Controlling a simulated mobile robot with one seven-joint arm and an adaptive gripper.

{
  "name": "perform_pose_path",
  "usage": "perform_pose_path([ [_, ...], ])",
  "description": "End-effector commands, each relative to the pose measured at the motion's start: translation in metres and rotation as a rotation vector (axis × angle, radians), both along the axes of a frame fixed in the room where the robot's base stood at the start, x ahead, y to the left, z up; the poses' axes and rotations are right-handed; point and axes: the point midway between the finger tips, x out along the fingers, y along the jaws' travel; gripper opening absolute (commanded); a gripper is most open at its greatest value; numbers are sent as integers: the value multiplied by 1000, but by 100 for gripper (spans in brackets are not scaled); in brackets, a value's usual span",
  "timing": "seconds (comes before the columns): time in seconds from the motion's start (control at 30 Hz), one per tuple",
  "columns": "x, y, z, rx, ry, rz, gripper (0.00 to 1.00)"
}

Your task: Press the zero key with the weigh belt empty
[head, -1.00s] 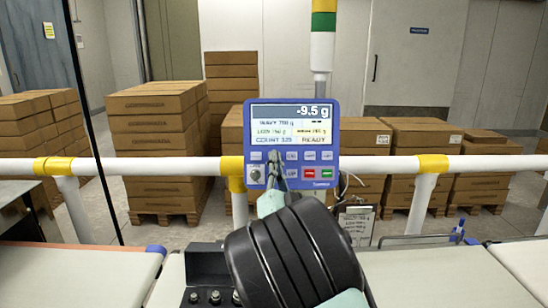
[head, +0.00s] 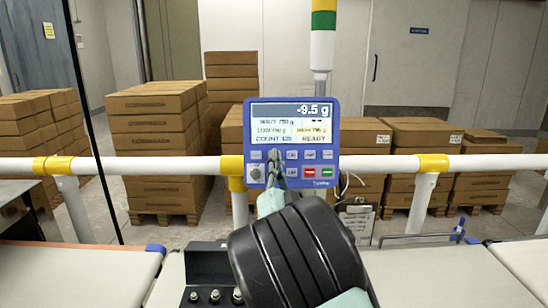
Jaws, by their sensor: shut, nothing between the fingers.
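The blue indicator panel (head: 312,142) stands behind the belts. Rows of keys (head: 309,155) sit under the display, with a red and a green key at lower right. My gripper (head: 273,155) is shut and empty, its tip in front of the left part of the key rows. It hides one or more keys there; I cannot tell whether it touches one. The visible part of the weigh belt (head: 420,280) is bare; my arm hides part of it.
A white rail with yellow joints (head: 390,163) runs behind the belts. A clipboard (head: 356,222) hangs below the panel. A light tower (head: 322,40) rises behind it. Stacked cartons on pallets (head: 155,150) stand beyond the rail. The left belt (head: 70,280) is clear.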

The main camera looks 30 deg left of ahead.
Motion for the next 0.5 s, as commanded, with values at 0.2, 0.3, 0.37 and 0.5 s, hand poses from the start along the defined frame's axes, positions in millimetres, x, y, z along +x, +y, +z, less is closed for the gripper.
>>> perform_pose_path([
  [0.2, 5, 2, -3, 1, -1, 1, 0],
  [0.3, 5, 3, -2, 1, 0, 1, 0],
  [0.37, 5, 3, -2, 0, -1, 1, 0],
  [0.5, 5, 3, -2, 0, -1, 1, 0],
])
